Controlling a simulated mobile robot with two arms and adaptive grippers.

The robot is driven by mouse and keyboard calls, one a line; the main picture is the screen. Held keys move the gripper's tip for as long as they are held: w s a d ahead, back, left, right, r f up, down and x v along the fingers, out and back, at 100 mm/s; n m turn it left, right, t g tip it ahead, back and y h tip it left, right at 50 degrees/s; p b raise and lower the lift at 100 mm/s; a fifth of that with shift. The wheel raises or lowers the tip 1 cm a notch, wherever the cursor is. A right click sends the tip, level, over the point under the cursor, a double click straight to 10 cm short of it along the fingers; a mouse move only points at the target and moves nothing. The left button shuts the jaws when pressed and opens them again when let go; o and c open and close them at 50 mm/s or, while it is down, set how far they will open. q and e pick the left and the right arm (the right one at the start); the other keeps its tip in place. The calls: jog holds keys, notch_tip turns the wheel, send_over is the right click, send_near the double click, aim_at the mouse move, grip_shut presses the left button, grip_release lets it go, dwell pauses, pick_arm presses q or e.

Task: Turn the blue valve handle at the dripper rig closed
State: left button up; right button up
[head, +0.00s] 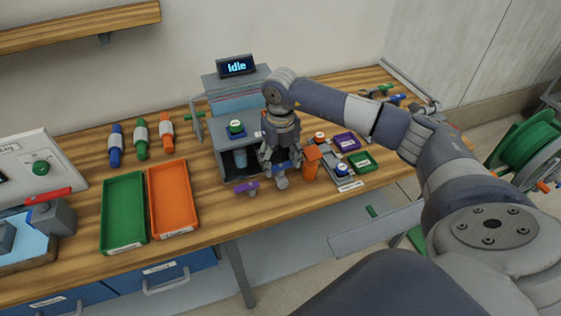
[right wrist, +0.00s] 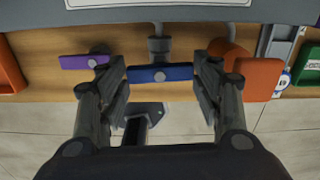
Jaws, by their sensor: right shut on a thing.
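The blue valve handle (right wrist: 160,73) shows in the right wrist view as a flat bar with a pale centre bolt, lying crosswise on a grey pipe fitting. My right gripper (right wrist: 162,82) is shut on it, one finger at each end. In the head view my right gripper (head: 279,168) reaches down at the front of the grey dripper rig (head: 226,171) and partly hides the blue handle (head: 285,165). My left gripper is not in view.
A purple valve handle (head: 246,187) is close on the left and an orange one (head: 311,162) close on the right. A green tray (head: 124,239) and an orange tray (head: 173,230) lie farther left.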

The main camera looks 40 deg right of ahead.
aim_at(280, 165)
jog(key=shift+m, duration=0.5)
jog(key=o, duration=1.1)
jog(key=shift+c, duration=0.2)
notch_tip(280, 165, up, 12)
